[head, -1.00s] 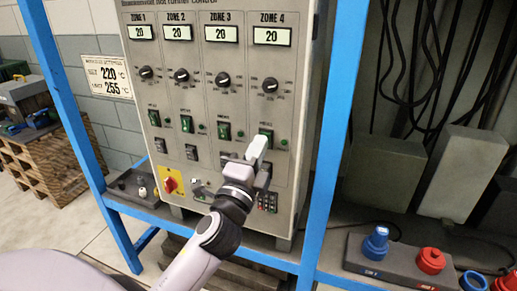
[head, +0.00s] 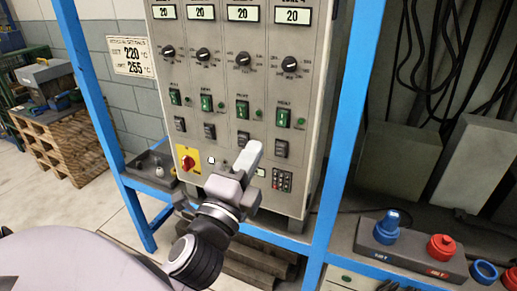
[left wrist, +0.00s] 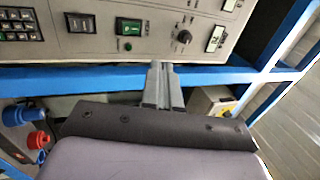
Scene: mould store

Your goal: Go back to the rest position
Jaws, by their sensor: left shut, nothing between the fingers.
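My left gripper (head: 248,158) is shut and empty in the head view, in front of the lower part of the grey control panel (head: 222,122). It also shows in the left wrist view (left wrist: 158,70), its fingers together, over the blue frame bar below the panel. The panel carries zone displays, black knobs and green switches (head: 283,117). A red rotary switch on a yellow plate (head: 188,160) sits at its lower left, and a keypad (head: 282,180) at its lower right, just right of the gripper. My right gripper is in neither view.
Blue frame posts (head: 347,120) stand either side of the panel. A grey block with blue and red couplings (head: 411,250) lies at the right. A wooden pallet (head: 62,140) with grey and green things stands at the left.

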